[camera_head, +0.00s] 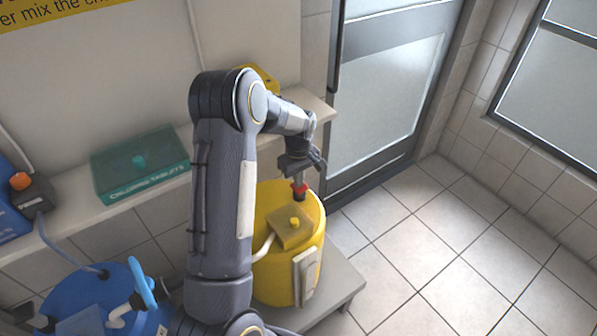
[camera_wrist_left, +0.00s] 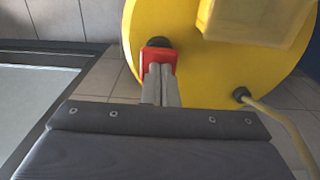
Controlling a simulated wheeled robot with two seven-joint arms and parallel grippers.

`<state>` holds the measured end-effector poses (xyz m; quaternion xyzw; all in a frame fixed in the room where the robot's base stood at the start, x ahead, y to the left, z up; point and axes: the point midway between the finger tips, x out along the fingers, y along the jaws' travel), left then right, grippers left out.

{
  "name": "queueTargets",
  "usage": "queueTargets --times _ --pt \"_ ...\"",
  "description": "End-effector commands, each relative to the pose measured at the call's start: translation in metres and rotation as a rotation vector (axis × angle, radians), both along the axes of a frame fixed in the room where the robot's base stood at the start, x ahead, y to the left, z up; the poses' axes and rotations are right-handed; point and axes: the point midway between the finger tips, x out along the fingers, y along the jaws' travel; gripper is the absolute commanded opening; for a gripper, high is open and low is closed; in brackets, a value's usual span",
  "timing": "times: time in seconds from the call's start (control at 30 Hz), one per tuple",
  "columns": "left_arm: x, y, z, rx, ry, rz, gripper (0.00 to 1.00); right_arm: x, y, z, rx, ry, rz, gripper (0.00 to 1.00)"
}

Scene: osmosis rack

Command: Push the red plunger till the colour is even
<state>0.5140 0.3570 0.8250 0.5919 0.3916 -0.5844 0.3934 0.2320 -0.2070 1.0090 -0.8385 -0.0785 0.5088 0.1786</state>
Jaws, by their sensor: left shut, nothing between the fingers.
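The red plunger (camera_head: 300,188) sits on top of the yellow tank (camera_head: 272,268), near its right back edge. In the left wrist view the red plunger (camera_wrist_left: 158,56) is at the upper middle, on the yellow tank lid (camera_wrist_left: 205,80). My left gripper (camera_head: 302,180) points down at the plunger from above, and its shut fingertips (camera_wrist_left: 160,76) meet or overlap the red part. I cannot tell whether they press on it. Nothing shows between the fingers. The colour inside the tank is hidden by its opaque wall. My right gripper is not in view.
A yellow box (camera_head: 291,232) and pale hose are on the tank lid. The tank stands on a grey platform (camera_head: 345,280). A blue tank (camera_head: 110,300) stands at lower left. A shelf holds a green box (camera_head: 140,163). The tiled floor (camera_head: 440,260) at right is clear.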

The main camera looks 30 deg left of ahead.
Motion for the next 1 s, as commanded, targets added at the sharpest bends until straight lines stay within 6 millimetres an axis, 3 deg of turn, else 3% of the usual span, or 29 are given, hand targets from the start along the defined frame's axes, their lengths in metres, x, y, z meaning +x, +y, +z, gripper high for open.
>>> queueTargets --times 0.2,0.33,0.53,0.63,0.8,1.0 --pt "-0.004 -0.001 -0.004 -0.004 0.014 0.0 0.0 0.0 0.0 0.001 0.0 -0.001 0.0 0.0" --pt "-0.005 0.001 0.007 -0.004 0.012 0.0 0.0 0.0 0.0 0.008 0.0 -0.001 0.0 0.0" --pt "-0.008 0.011 0.051 -0.001 0.004 0.002 0.0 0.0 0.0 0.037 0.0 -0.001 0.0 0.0" --pt "-0.007 0.01 0.067 0.0 -0.001 -0.001 0.0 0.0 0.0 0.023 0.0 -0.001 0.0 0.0" --pt "-0.006 0.01 0.105 0.001 -0.001 -0.001 0.0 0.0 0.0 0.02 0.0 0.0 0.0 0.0" --pt "-0.006 0.01 0.133 0.0 0.0 -0.001 0.0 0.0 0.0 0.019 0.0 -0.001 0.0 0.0"
